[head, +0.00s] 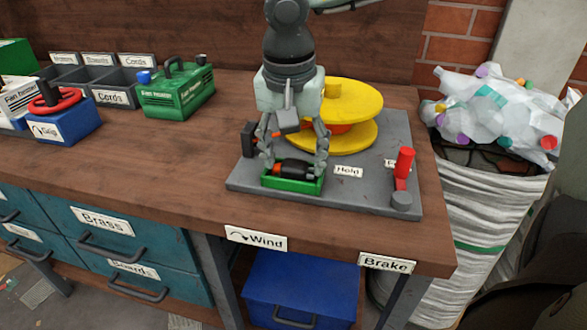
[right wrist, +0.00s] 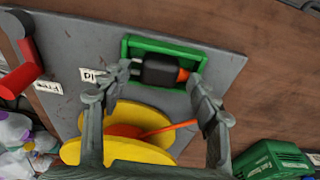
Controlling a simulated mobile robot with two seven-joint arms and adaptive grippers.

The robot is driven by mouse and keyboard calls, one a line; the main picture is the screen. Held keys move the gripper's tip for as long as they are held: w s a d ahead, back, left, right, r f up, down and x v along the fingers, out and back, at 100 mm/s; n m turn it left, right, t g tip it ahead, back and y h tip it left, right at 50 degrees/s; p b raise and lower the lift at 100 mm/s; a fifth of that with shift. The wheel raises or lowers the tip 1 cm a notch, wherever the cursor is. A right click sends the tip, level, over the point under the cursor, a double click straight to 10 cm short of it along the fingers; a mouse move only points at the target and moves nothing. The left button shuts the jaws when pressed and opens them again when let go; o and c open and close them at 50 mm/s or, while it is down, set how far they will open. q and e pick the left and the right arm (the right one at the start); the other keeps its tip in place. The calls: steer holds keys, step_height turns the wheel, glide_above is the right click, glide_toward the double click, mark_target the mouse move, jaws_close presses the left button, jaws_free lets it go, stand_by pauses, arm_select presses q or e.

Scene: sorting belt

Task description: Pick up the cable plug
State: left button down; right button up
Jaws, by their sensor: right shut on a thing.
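The cable plug (head: 295,170) is black with an orange end. It lies in a green open-topped holder (head: 293,187) at the front of a grey plate. In the right wrist view the plug (right wrist: 160,70) lies along the holder (right wrist: 150,42). My right gripper (head: 294,166) reaches down from above, its fingers at the two ends of the plug. It is shut on the plug, which is still within the holder. A yellow reel (head: 354,92) with an orange core stands behind it, and an orange cord (right wrist: 170,129) shows there. My left gripper is not in view.
A green box (head: 178,92), a blue box with a red wheel (head: 65,128) and grey bins (head: 115,78) stand left. A full rubbish bag (head: 495,115) is beyond the bench's right edge.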

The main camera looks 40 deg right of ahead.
mark_target(293, 164)
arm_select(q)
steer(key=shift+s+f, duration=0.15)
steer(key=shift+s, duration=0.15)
arm_select(e)
steer(key=shift+r, duration=0.5)
step_height(293, 164, up, 16)
steer(key=shift+p, duration=0.4)
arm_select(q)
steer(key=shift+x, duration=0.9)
arm_select(e)
steer(key=shift+r, duration=0.55)
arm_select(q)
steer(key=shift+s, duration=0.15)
arm_select(e)
steer(key=shift+f, duration=0.15)
